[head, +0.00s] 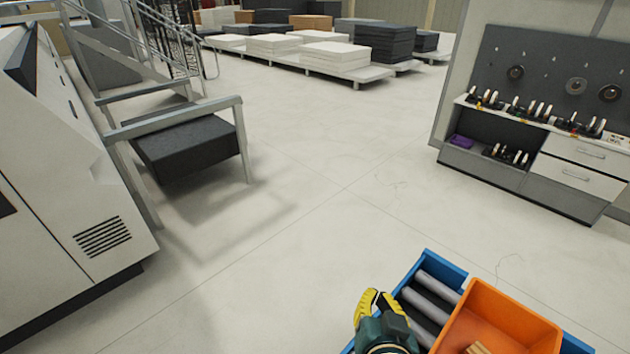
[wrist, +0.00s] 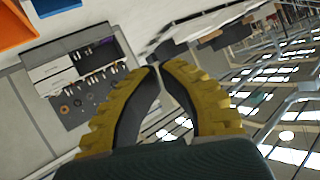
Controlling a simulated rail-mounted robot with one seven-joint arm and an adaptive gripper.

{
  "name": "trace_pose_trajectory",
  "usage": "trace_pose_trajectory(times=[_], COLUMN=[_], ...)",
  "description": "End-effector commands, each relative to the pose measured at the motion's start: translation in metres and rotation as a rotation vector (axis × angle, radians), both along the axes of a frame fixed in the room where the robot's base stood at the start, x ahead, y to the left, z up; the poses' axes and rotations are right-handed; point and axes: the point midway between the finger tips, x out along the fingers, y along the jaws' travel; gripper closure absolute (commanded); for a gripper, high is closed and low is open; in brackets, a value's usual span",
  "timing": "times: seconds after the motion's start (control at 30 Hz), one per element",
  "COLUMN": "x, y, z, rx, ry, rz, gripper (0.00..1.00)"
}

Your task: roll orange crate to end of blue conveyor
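The orange crate (head: 522,318) sits on the blue conveyor (head: 437,264), at the lower right of the head view. Grey rollers show between it and the conveyor's far end. Pale wooden pieces (head: 478,348) lie in the crate. My gripper (head: 370,300), with yellow and black fingers, is above the conveyor's left side, left of the crate and apart from it. In the wrist view its fingertips (wrist: 159,68) come together with nothing seen between them. The orange crate (wrist: 15,25) and a blue conveyor part (wrist: 52,6) show at that view's top left corner.
A grey cabinet (head: 480,170) with tape rolls and drawers stands at the right. A large white machine (head: 70,190) and a stand with a dark block (head: 185,145) are at the left. Low platforms with stacked panels (head: 335,55) are at the back. The middle floor is clear.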

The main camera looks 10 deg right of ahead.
Motion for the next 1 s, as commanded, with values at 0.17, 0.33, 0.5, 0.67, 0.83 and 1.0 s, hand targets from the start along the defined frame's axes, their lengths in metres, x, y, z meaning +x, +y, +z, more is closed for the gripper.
trace_pose_trajectory(times=[0.17, 0.33, 0.5, 0.67, 0.83, 1.0], x=[0.014, -0.017, -0.061, -0.060, -0.060, -0.067], y=[0.065, 0.110, 0.119, 0.119, 0.119, 0.125], z=[0.145, 0.261, 0.311, 0.312, 0.312, 0.333], rx=[-0.088, -0.199, -0.339, -0.395, -0.390, -0.161], ry=[-0.285, -0.567, -0.737, -0.735, -0.734, -0.890], rz=[0.168, 0.284, 0.311, 0.314, 0.312, 0.329], gripper=[1.00, 1.00, 1.00, 1.00, 1.00, 1.00])
